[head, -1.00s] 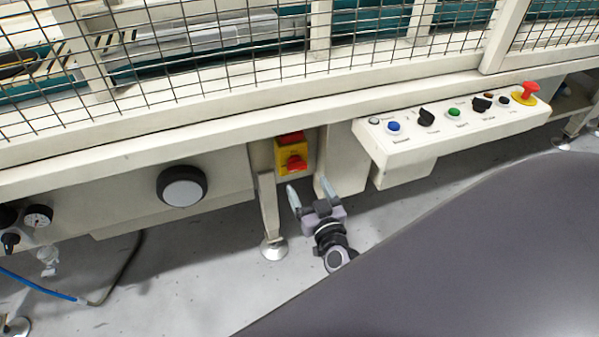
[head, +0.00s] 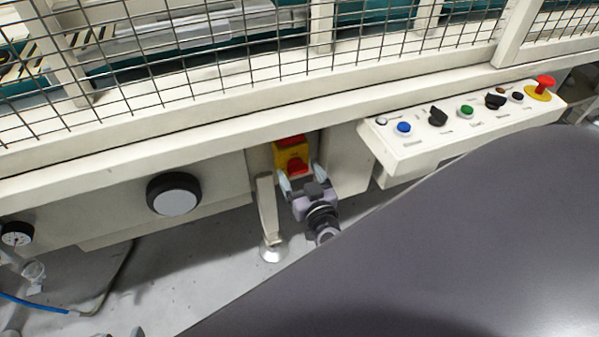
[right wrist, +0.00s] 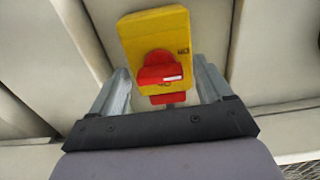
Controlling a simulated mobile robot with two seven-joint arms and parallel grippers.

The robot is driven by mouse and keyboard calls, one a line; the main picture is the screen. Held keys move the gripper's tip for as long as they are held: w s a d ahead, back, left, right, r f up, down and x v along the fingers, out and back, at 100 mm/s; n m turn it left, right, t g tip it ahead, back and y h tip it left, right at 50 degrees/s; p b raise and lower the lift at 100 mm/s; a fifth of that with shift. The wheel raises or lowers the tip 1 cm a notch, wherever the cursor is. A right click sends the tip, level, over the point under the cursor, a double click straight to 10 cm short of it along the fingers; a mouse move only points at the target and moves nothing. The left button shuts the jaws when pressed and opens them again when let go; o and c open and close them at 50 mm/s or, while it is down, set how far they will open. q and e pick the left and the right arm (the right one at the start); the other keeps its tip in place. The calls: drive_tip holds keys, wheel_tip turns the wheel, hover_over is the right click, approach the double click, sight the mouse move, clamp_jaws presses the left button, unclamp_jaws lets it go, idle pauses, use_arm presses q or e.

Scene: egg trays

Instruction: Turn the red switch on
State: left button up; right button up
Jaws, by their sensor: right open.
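The red switch (head: 296,166) is a red rotary knob on a yellow box (head: 281,158) under the machine's front beam. In the right wrist view the red knob (right wrist: 158,72) is in the middle, with a white mark on it, and the yellow box (right wrist: 155,28) is behind it. My right gripper (head: 300,178) is open just in front of the switch, one finger on each side of the knob. It holds nothing, and I cannot tell whether the fingers touch the knob. Two small tips at the bottom left edge look like my left gripper (head: 121,334), mostly cut off.
A control panel (head: 418,158) with several buttons and a red emergency knob (head: 545,83) juts out at right. A white machine leg (head: 268,215) stands close left of my right gripper. A round black knob (head: 174,194) is further left. Wire mesh (head: 200,70) spans above.

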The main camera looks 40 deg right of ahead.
drive_tip(key=shift+c, duration=0.4)
drive_tip(key=c, duration=1)
drive_tip(key=shift+o, duration=0.2)
